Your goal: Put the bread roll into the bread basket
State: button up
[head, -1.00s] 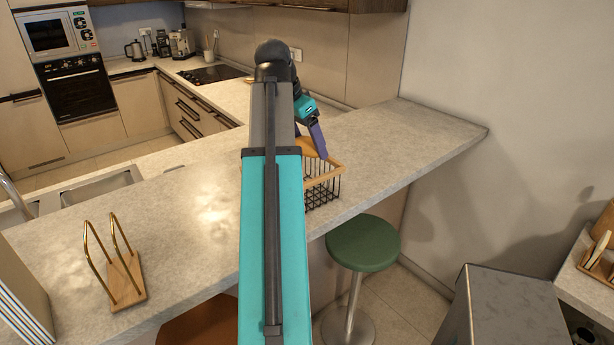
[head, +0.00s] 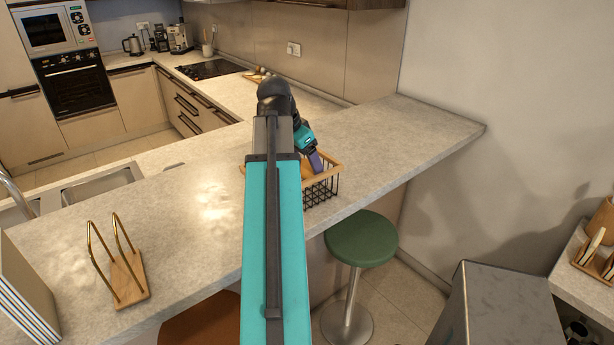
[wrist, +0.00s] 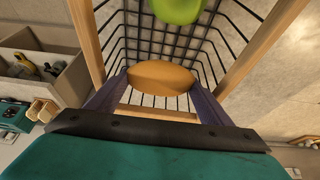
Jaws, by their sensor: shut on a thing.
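The bread roll (wrist: 162,77) is orange-brown and sits between the two purple fingers of my gripper (wrist: 160,92) in the wrist view. My gripper is shut on it, inside the walls of the bread basket. The bread basket (head: 321,190) is black wire with a wooden rim and stands on the counter; its wooden rim also shows in the wrist view (wrist: 262,45). In the head view my gripper (head: 315,165) reaches down into the basket, and my arm hides the basket's left part. I cannot tell whether the roll touches the basket floor.
A green object (wrist: 178,8) lies in the basket beyond the roll. A gold and wood holder (head: 125,275) stands at the left front of the counter (head: 410,130). A green stool (head: 361,240) stands below the counter edge. The counter right of the basket is clear.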

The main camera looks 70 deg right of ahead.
aim_at(301, 165)
jog(key=shift+f, duration=0.1)
jog(key=shift+f+p, duration=0.5)
jog(key=shift+f, duration=1.4)
jog(key=shift+f, duration=0.1)
jog(key=o, duration=0.9)
jog(key=shift+c, duration=0.2)
jog(key=shift+r, duration=0.2)
jog(key=shift+b+v, duration=1.4)
jog(key=shift+v, duration=4.55)
jog(key=shift+a+f, duration=0.1)
